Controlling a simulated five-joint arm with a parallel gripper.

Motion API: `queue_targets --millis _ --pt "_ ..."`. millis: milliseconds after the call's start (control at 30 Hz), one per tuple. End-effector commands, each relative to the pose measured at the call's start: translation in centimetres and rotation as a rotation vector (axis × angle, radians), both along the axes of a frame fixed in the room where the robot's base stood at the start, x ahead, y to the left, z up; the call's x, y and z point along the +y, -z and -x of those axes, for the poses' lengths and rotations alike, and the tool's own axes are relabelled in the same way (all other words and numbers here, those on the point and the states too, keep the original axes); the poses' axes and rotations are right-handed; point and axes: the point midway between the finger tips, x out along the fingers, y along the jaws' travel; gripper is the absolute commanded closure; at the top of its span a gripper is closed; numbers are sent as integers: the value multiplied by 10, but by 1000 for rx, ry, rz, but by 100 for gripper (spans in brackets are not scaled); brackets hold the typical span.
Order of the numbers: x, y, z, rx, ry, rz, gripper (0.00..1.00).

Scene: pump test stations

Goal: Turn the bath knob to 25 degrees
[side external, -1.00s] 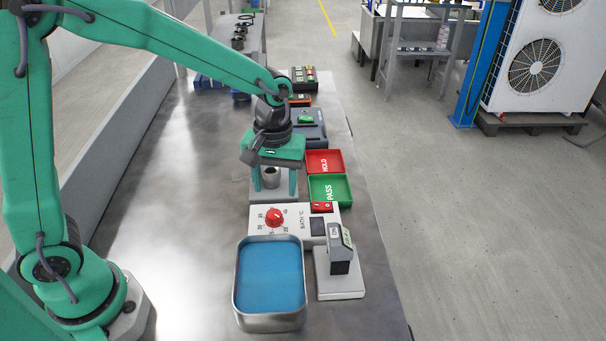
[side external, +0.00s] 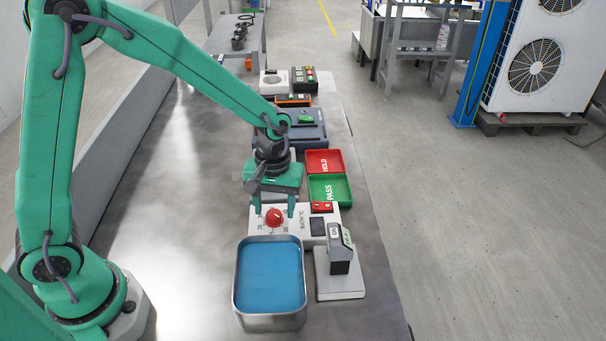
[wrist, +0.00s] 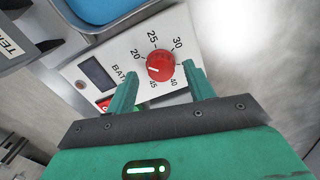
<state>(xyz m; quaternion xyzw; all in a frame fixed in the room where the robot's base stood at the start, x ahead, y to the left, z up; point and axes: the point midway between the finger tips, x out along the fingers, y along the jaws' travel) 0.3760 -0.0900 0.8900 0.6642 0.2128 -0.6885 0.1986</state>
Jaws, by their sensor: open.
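The bath knob (side external: 274,218) is a round red dial on the white bath panel (side external: 297,226). In the wrist view, the knob (wrist: 160,66) has a white mark on its left side, pointing left and slightly down, below the 20 label. The 25 label (wrist: 152,37) is above the knob there. My gripper (side external: 277,208) is open above the panel, its fingers on either side of the knob. In the wrist view my gripper (wrist: 159,70) has clear gaps between both fingers and the knob. Contact is not visible.
A metal tank of blue liquid (side external: 270,323) stands in front of the panel. A dark display (side external: 318,227) and red switch (side external: 322,207) are on the panel's right. A grey stand (side external: 340,284) is beside the tank. Red and green trays (side external: 346,187) lie behind.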

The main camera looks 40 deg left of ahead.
Motion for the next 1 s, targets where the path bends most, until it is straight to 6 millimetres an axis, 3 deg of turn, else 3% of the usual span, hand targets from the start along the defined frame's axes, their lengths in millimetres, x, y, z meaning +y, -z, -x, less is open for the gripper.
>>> queue_targets --millis 133,467,700,1000 --pt "1 9 1 1 0 0 47" --pt "1 11 0 0 0 0 47" --pt "1 11 0 -1 0 0 92" --pt "0 11 0 -3 20 1 92"
